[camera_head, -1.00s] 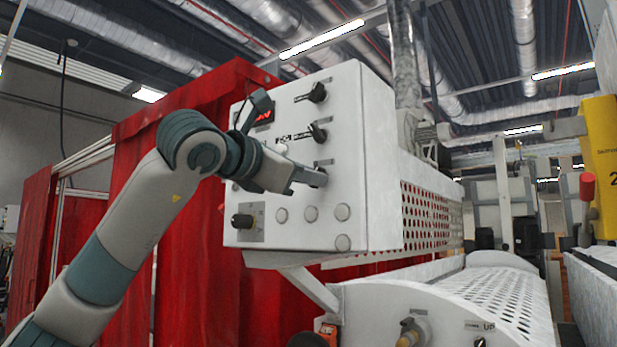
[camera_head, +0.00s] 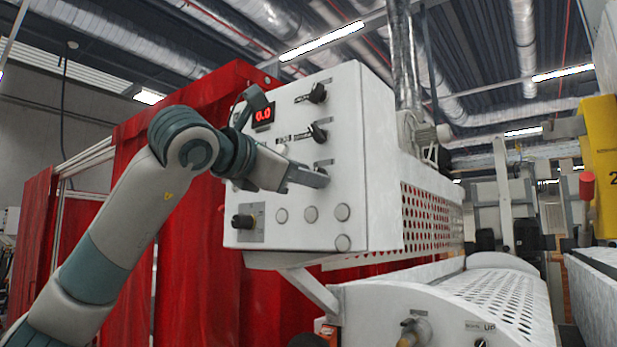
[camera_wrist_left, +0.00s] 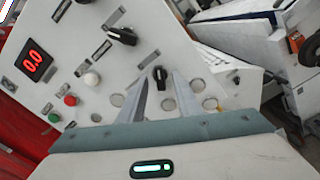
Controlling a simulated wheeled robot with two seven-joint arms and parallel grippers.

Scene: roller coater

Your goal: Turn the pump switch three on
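The white control panel (camera_head: 362,140) carries three black rotary switches in a column: the top switch (camera_head: 318,93), the middle switch (camera_head: 318,132) and the lowest switch (camera_head: 325,165). Their labels are too small to read, so I cannot confirm which is pump switch three. My left gripper (camera_head: 322,179) is at the lowest switch and partly hides it in the head view. In the left wrist view, that switch (camera_wrist_left: 160,75) shows between the tips of the two spread fingers; contact cannot be told. My right gripper is not in view.
A red display (camera_head: 263,115) reads 0.0. A black knob (camera_head: 243,221) and several round buttons sit on the lower panel. Red (camera_wrist_left: 70,100), green (camera_wrist_left: 54,117) and white (camera_wrist_left: 92,79) buttons show beside the gripper. A perforated guard (camera_head: 430,215) is at the right.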

